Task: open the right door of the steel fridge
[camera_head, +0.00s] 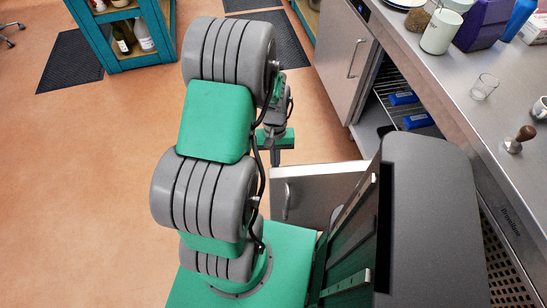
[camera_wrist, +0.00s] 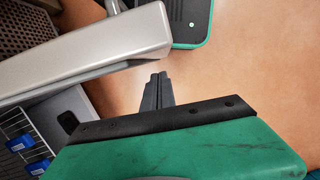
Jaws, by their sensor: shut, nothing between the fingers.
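The steel fridge stands under the counter. Its right door (camera_head: 325,185) is swung far out from the front, its outer face and handle (camera_head: 288,203) towards my body. Part of this door is hidden behind my own body. In the wrist view the door (camera_wrist: 90,50) reaches in from the left. My gripper (camera_head: 276,156) is close to the door's free edge, on the inner-face side. In the wrist view my gripper's fingers (camera_wrist: 157,90) are together and empty, apart from the door. The open bay shows wire shelves (camera_head: 385,85) and blue packs (camera_head: 417,121).
The fridge's left door (camera_head: 343,50) is shut. The counter (camera_head: 440,75) above carries a glass (camera_head: 484,87), a white canister (camera_head: 441,31) and a tamper (camera_head: 520,139). A teal shelf unit (camera_head: 135,40) stands far left.

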